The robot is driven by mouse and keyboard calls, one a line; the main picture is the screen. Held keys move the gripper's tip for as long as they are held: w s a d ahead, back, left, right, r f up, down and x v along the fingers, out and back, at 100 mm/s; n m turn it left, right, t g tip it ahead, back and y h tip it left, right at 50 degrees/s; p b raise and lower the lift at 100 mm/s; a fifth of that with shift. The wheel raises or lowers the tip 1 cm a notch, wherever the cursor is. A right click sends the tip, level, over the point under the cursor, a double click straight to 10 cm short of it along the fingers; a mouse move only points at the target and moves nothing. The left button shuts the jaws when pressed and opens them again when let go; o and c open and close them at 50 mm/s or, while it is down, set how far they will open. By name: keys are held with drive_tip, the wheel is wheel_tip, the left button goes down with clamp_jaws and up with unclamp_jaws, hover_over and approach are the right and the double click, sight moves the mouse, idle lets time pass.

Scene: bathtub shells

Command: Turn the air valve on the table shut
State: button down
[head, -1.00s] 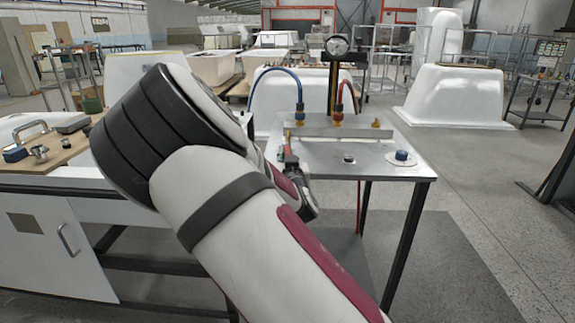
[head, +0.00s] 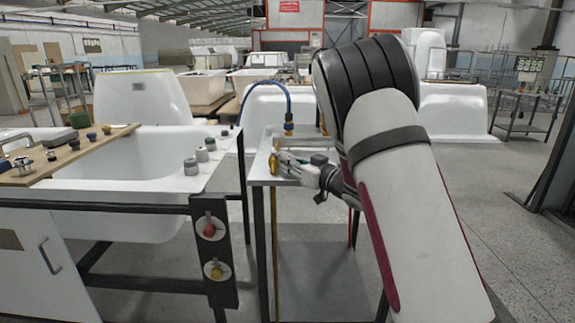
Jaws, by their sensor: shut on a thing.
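The air valve (head: 272,164) is a small brass-yellow piece at the left end of the metal table. My gripper (head: 279,160) reaches it from the right and is shut on it, with the fingers pointing left. The fingers hide part of the valve, so I cannot tell its exact handle angle. The metal table (head: 262,143) stands in the middle of the view. My arm hides its right part, including most of the fittings there.
Left of the table is a white bathtub (head: 130,160) with several grey knobs (head: 202,155) on its rim. A dark panel (head: 213,250) with a red and a yellow knob hangs at its near corner. Open floor (head: 510,210) lies to the right.

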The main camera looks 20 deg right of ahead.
drive_tip(key=shift+w+d+y, duration=0.1)
drive_tip(key=shift+d+y, duration=0.15)
drive_tip(key=shift+y, duration=0.05)
idle(0.4)
drive_tip(key=c, duration=1.5)
unclamp_jaws()
drive_tip(key=v, duration=1.2)
drive_tip(key=shift+r, duration=0.15)
